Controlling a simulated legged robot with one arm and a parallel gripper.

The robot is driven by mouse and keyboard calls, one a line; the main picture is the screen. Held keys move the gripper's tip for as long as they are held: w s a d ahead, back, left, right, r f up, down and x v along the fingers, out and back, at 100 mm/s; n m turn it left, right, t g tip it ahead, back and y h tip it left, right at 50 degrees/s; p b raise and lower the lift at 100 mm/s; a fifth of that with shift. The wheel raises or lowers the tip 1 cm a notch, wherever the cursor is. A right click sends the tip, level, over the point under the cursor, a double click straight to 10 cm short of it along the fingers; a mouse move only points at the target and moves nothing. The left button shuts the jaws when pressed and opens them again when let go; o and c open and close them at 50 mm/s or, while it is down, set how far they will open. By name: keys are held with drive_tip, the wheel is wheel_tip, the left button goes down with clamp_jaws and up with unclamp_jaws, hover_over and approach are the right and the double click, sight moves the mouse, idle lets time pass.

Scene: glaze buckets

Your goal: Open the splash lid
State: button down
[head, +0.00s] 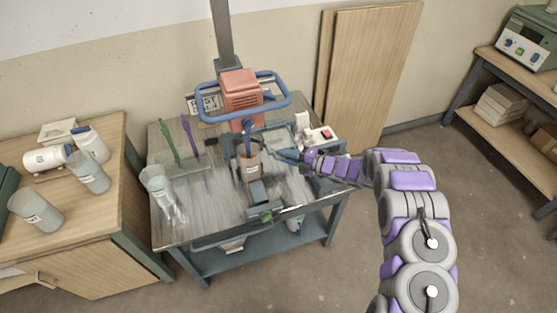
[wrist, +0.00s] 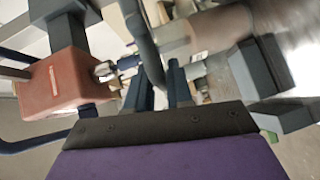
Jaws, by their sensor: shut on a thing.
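The mixer has a red motor head (head: 241,90) with a blue loop handle, above a pinkish-grey bucket (head: 249,165) on the metal table. The bucket also shows at the top right of the wrist view (wrist: 225,30). My gripper (head: 287,155) reaches in from the right, just beside the bucket's rim. In the wrist view its two dark fingers (wrist: 158,88) are closed around a dark bar (wrist: 143,40). The bar may be the splash lid's handle; the pictures do not make this certain. The lid panel is hard to make out, and its angle cannot be told.
A rack with a green and a purple stirrer (head: 182,150) and a clear cup (head: 160,182) stand on the left of the table (head: 225,215). A box with a red switch (head: 320,134) is close behind my arm. A clamp block (head: 259,193) sits in front of the bucket.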

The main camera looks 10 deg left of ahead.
drive_tip(key=shift+s+f, duration=0.3)
drive_tip(key=shift+f, duration=0.25)
drive_tip(key=c, duration=1.3)
unclamp_jaws()
drive_tip(key=shift+w, duration=0.1)
drive_tip(key=shift+o, duration=0.5)
drive_tip(key=shift+r, duration=0.15)
drive_tip(key=shift+w+r, duration=0.15)
drive_tip(key=shift+r, duration=0.05)
drive_tip(key=p+v, duration=0.2)
drive_tip(key=v, duration=1.5)
drive_tip(key=shift+d, duration=0.25)
drive_tip(key=shift+f, duration=0.1)
